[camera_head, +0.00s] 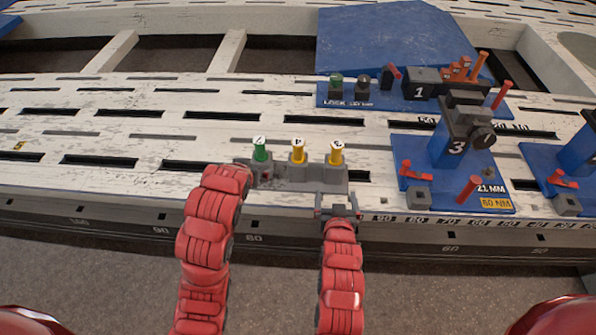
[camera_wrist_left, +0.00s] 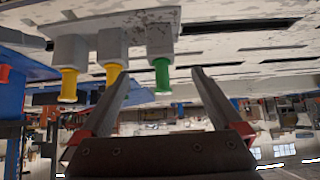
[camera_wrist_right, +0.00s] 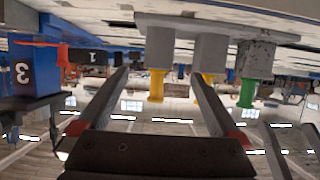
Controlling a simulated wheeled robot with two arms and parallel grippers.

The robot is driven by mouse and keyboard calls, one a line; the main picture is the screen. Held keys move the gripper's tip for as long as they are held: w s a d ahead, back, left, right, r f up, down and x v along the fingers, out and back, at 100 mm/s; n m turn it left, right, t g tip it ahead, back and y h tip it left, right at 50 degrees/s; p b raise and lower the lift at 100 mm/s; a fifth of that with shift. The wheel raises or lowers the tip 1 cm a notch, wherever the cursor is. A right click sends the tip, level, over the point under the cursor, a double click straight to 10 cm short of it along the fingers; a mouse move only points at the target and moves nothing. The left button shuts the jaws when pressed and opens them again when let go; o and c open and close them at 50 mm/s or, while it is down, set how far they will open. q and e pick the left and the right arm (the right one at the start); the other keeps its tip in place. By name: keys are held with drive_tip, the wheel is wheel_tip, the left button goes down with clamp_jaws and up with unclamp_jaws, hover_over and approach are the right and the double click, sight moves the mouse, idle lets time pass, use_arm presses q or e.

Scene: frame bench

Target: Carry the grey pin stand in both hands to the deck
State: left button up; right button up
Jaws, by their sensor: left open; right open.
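The grey pin stand (camera_head: 300,178) sits upright near the front edge of the white slotted bench, holding a green pin (camera_head: 260,150) and two yellow pins (camera_head: 298,151). My left gripper (camera_head: 243,172) is at the stand's left end, its fingers mostly hidden by its wrist. My right gripper (camera_head: 337,203) is open just in front of the stand's right end. Both wrist views show the stand upside down, above empty, parted fingers; it appears in the left (camera_wrist_left: 112,40) and the right (camera_wrist_right: 202,48). Contact cannot be told. No surface is labelled as the deck.
A blue fixture marked 3 (camera_head: 445,178) stands close to the right of the stand. Behind it is a blue plate (camera_head: 345,101) with knobs and a block marked 1. A large blue slab (camera_head: 390,40) lies further back. The bench left of the stand is clear.

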sight(260, 166)
use_arm(q)
drive_tip(key=x, duration=1.5)
drive_tip(key=shift+w+f, duration=0.1)
drive_tip(key=shift+f, duration=0.05)
use_arm(e)
drive_tip(key=x, duration=1.5)
drive_tip(key=shift+w+d, duration=0.1)
drive_tip(key=shift+w, duration=0.05)
use_arm(q)
drive_tip(key=shift+w+d+f, duration=0.1)
drive_tip(key=shift+w+f, duration=0.1)
drive_tip(key=shift+w, duration=0.1)
use_arm(e)
drive_tip(key=shift+w+f, duration=0.25)
drive_tip(key=shift+w, duration=0.1)
use_arm(q)
drive_tip(key=shift+w+f, duration=0.3)
drive_tip(key=shift+f, duration=0.05)
use_arm(e)
drive_tip(key=shift+w, duration=0.45)
use_arm(q)
drive_tip(key=shift+c, duration=0.2)
use_arm(e)
drive_tip(key=shift+c, duration=0.2)
use_arm(q)
clamp_jaws()
use_arm(e)
drive_tip(key=shift+f, duration=0.1)
clamp_jaws()
